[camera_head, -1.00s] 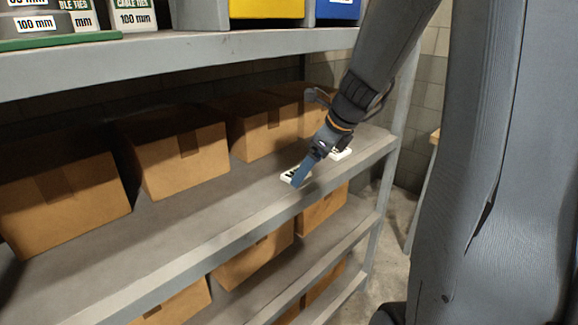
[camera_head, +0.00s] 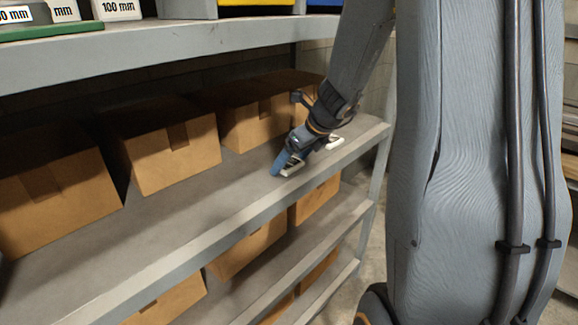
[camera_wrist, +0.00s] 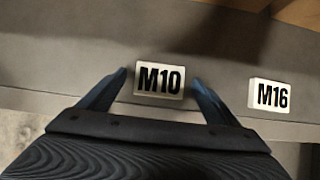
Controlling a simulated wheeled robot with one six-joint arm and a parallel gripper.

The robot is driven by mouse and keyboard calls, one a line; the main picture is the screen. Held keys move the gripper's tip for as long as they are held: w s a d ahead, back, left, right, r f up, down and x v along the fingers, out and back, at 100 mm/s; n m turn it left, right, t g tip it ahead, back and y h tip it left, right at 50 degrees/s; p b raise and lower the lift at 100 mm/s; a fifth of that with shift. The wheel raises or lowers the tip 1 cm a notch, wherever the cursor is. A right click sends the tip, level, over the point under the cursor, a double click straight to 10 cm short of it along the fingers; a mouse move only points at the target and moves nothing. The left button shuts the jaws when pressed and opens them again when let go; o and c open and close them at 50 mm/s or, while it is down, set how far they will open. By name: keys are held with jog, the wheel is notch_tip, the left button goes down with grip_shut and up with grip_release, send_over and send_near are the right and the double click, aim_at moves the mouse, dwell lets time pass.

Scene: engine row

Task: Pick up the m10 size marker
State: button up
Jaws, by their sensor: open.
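The M10 size marker (camera_wrist: 159,80) is a small white block with black lettering on the grey shelf, in the middle of the wrist view. My gripper (camera_wrist: 160,82) is open, with one blue finger on each side of the marker and small gaps between. In the head view my gripper (camera_head: 286,164) is low at the shelf, and a white marker (camera_head: 293,169) shows partly behind its fingers. I cannot tell from these views how far the fingertips are above the shelf.
A white M16 marker (camera_wrist: 270,95) lies to the right of the M10 marker; a white block also shows by my wrist in the head view (camera_head: 335,143). Cardboard boxes (camera_head: 165,150) line the back of the shelf (camera_head: 215,205). Another shelf (camera_head: 200,45) runs above.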

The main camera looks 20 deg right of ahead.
jog(key=c, duration=1.2)
jog(key=shift+o, duration=0.2)
jog(key=shift+r, duration=0.1)
